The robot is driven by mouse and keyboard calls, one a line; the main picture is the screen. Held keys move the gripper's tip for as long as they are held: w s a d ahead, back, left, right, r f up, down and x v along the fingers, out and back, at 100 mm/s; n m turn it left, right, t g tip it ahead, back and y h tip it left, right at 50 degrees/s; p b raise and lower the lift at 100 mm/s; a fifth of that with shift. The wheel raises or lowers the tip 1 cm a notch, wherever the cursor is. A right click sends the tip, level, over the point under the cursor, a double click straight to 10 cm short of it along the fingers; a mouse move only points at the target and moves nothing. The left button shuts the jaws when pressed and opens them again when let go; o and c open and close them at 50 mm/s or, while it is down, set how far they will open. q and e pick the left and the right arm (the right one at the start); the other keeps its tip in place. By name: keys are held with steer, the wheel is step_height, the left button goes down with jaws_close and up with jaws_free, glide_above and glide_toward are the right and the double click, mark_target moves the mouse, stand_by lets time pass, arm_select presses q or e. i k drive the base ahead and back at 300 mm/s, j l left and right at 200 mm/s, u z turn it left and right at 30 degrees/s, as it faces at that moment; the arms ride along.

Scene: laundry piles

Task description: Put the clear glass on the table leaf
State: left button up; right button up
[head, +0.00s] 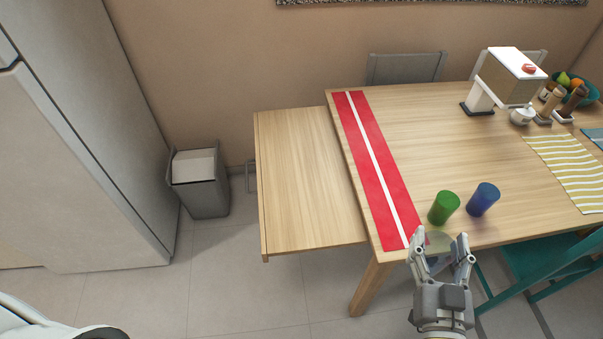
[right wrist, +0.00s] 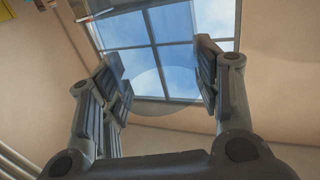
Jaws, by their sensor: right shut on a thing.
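The clear glass (head: 438,243) is see-through and only faintly visible between the fingers of my right gripper (head: 441,252), at the table's front edge. In the right wrist view the glass (right wrist: 155,88) shows as a faint curved outline between the fingertips of the right gripper (right wrist: 165,85). The right gripper is shut on it. The table leaf (head: 308,185) is a bare pale wood panel at the table's left end, well to the left of the gripper. My left gripper is not in view.
A red runner (head: 376,165) with a white stripe lies between the leaf and the rest of the tabletop. A green glass (head: 444,208) and a blue glass (head: 483,199) stand just behind the right gripper. A teal chair (head: 545,265) is at the right front. A grey bin (head: 203,197) stands left of the leaf.

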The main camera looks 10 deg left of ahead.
mark_target(299, 193)
steer(key=i+j+z, duration=0.1)
steer(key=j, duration=0.3)
steer(key=i+j+z, duration=0.15)
steer(key=j, duration=0.3)
steer(key=i+j+z, duration=0.1)
steer(key=j, duration=0.35)
steer(key=i+j+z, duration=0.15)
steer(key=j, duration=0.3)
steer(key=i+j+z, duration=0.1)
steer(key=j, duration=0.4)
steer(key=i, duration=0.05)
